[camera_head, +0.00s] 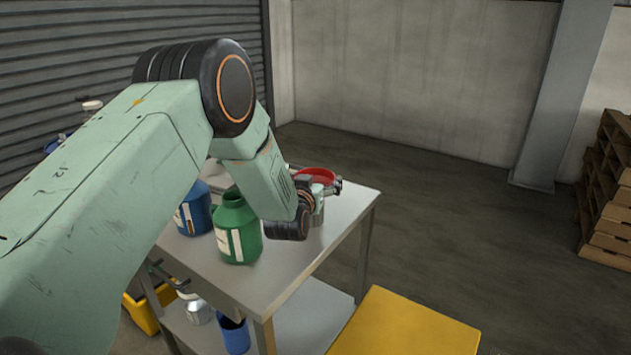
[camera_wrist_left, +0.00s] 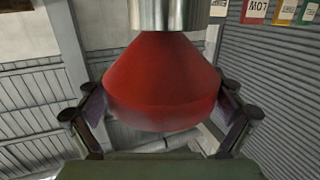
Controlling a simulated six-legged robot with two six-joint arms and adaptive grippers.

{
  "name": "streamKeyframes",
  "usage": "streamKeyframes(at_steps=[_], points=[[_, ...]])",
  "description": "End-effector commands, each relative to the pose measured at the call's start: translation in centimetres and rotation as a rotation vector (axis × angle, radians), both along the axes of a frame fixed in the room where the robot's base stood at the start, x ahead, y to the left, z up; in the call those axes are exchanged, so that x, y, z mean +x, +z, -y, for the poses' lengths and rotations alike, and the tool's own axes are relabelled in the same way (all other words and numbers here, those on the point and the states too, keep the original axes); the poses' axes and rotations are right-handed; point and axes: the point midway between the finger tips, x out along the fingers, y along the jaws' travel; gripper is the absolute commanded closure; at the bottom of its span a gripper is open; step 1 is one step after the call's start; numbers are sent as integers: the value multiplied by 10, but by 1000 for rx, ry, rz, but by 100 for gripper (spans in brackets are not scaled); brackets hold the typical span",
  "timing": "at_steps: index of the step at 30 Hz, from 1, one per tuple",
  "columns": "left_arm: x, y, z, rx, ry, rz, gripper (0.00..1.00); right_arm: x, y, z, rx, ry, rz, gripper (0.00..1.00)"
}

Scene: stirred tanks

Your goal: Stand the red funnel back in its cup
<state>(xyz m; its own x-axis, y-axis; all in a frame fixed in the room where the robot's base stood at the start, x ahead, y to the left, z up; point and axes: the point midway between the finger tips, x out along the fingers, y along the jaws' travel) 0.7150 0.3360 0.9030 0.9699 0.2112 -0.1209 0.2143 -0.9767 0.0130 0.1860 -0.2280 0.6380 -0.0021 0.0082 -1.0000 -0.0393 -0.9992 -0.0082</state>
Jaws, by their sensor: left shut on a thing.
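The red funnel (camera_head: 317,175) is near the far right corner of the metal table, its wide rim up. In the left wrist view the funnel (camera_wrist_left: 165,80) fills the middle, and its narrow end goes out of sight into a metal cup (camera_wrist_left: 168,14). The cup (camera_head: 318,212) shows partly below the funnel in the head view, behind my wrist. My left gripper (camera_head: 322,187) is shut on the funnel, with one finger on each side of its wide part. My right gripper is in neither view.
A green bottle (camera_head: 238,230) and a blue bottle (camera_head: 193,210) stand left of my wrist on the table (camera_head: 290,268). A yellow block-like surface (camera_head: 405,328) is at the front right. Wooden pallets (camera_head: 608,190) are stacked far right.

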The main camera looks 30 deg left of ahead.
Motion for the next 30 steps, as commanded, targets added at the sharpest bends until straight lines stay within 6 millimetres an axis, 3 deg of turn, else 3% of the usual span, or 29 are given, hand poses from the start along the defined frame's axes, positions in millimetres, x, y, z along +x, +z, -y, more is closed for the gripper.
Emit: streamKeyframes(at_steps=[16, 17, 18, 30], points=[[0, -12, 0, 0, 0, -1, 38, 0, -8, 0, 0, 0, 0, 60], [0, -12, 0, 0, 0, -1, 5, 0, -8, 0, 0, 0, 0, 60], [0, -12, 0, 0, 0, -1, 2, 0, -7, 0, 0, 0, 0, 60], [0, -10, 0, 0, 0, -1, 0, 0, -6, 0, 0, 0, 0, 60]])
